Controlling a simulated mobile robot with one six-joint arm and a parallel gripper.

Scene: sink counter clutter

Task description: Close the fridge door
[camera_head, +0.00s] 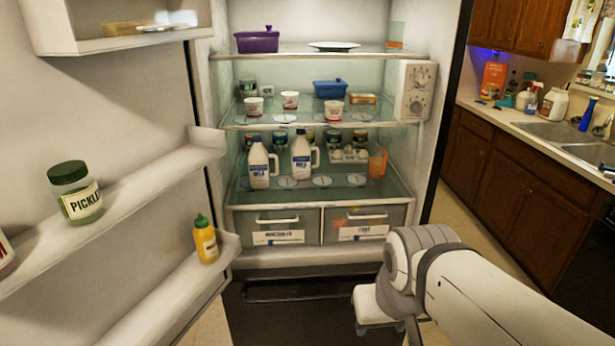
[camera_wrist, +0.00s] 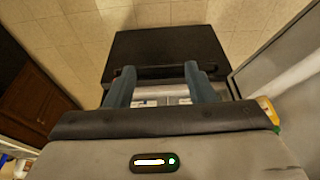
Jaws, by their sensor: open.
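The fridge door (camera_head: 130,125) stands open on the left in the head view, with its shelved inner face toward me. Its pale edge (camera_wrist: 285,75) appears at the right in the wrist view. The fridge body (camera_head: 330,256) is in the middle with its lit interior exposed. My gripper (camera_wrist: 160,70) is open, with two blue-grey fingers apart and nothing seen between them. In the head view my arm reaches in from the lower right, low in front of the fridge and to the right of the door, not touching it. The fingers are mostly hidden there.
The door shelves hold a pickle jar (camera_head: 76,192) and a mustard bottle (camera_head: 205,240). Milk jugs (camera_head: 262,166), cups and containers fill the fridge shelves. Wooden cabinets (camera_head: 510,180) and a sink (camera_head: 585,150) stand at right. Tiled floor (camera_wrist: 75,45) shows bare.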

